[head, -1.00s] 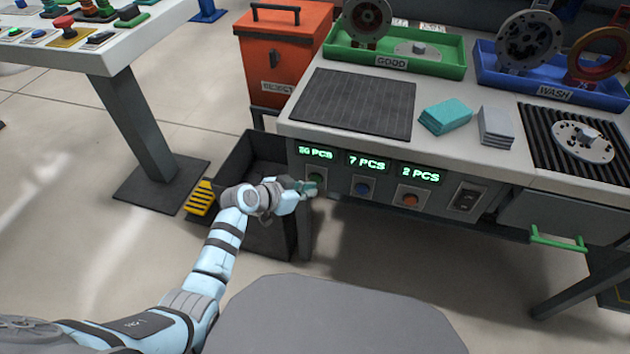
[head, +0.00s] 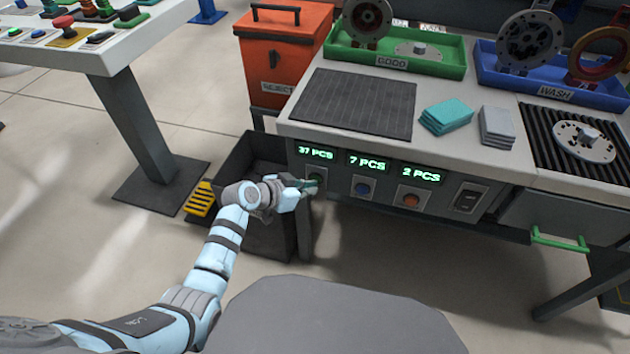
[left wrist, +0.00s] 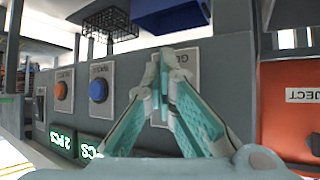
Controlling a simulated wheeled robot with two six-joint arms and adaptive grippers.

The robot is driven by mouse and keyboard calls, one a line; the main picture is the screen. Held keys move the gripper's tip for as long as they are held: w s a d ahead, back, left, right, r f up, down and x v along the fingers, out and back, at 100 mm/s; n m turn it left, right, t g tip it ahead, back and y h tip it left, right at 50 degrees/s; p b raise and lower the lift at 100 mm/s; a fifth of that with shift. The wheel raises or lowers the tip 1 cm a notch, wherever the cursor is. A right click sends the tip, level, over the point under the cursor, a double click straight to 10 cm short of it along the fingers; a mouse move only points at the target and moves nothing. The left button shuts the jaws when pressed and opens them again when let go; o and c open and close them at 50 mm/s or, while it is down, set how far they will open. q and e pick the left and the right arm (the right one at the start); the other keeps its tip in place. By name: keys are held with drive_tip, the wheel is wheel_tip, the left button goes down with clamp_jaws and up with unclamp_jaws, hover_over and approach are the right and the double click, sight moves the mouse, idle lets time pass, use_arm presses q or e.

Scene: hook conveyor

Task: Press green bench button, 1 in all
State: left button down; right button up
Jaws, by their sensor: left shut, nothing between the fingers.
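My left gripper (head: 308,187) is shut and empty, with its fingertips at the left-most button plate on the bench front, under the green display reading 37 PCS (head: 316,153). The green button is mostly hidden behind the fingers, so I cannot tell whether it is pressed in. In the left wrist view the closed teal fingertips (left wrist: 160,62) lie over the middle of that labelled plate (left wrist: 188,62), and the button is covered. The blue button (head: 362,190) and the orange button (head: 410,200) sit to its right, apart from the gripper. My right gripper is not in view.
A dark open bin (head: 238,158) stands below and left of the bench, close to my left arm. An orange reject box (head: 278,70) stands behind it. A black switch (head: 467,201) and a green drawer handle (head: 558,240) are further right.

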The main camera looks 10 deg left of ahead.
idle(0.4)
use_arm(q)
drive_tip(key=shift+s+p, duration=0.7)
drive_tip(key=shift+s, duration=0.1)
drive_tip(key=s+p, duration=0.3)
drive_tip(key=s, duration=0.2)
drive_tip(key=shift+a, duration=0.2)
idle(0.5)
